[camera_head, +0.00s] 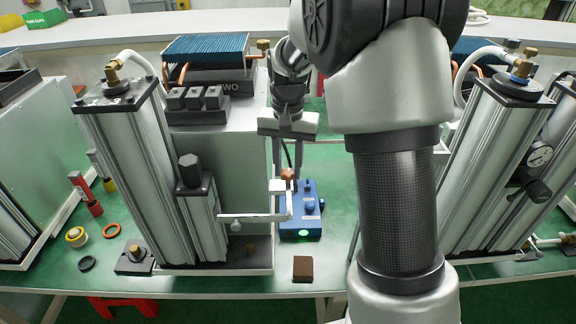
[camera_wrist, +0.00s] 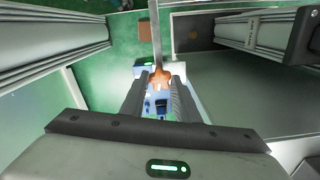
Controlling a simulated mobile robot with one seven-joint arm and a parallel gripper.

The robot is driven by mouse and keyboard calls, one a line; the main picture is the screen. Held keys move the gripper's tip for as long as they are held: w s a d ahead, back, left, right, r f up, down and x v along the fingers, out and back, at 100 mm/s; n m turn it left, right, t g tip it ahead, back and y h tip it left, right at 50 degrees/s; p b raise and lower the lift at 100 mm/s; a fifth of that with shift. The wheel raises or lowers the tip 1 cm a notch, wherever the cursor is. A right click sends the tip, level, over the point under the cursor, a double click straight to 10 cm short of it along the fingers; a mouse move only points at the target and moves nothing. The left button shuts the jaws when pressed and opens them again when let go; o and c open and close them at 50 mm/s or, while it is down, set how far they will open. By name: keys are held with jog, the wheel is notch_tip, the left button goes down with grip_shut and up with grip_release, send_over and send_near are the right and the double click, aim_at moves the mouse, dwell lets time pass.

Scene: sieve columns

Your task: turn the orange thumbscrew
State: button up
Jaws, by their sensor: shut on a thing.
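The orange thumbscrew (camera_head: 288,174) is small and sits above the blue box, at the upper end of a pale bracket. It also shows in the wrist view (camera_wrist: 160,77), between the tips of my two dark fingers. My gripper (camera_wrist: 160,85) points down and is shut on the thumbscrew. In the head view my gripper (camera_head: 286,172) hangs just above the blue box, with its fingers partly covering the thumbscrew. I cannot tell how far the screw is turned.
The blue box (camera_head: 312,222) has a lit green button and stands close behind the bracket arm (camera_head: 250,217). Tall grey columns (camera_head: 135,170) stand at the left and right. A brown block (camera_head: 303,268) lies at the table's front edge. Rings and bottles lie at the left.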

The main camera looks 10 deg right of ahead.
aim_at(288, 172)
jog(key=n, duration=0.7)
jog(key=shift+r, duration=0.1)
jog(key=n+p, duration=0.1)
jog(key=n, duration=0.5)
jog(key=shift+n, duration=0.4)
jog(key=n+p, duration=0.1)
jog(key=n, duration=0.3)
jog(key=shift+n+p, duration=0.55)
jog(key=shift+n, duration=1.15)
jog(key=o, duration=1)
jog(key=shift+o, duration=0.2)
notch_tip(288, 172, up, 17)
jog(key=shift+r, duration=0.15)
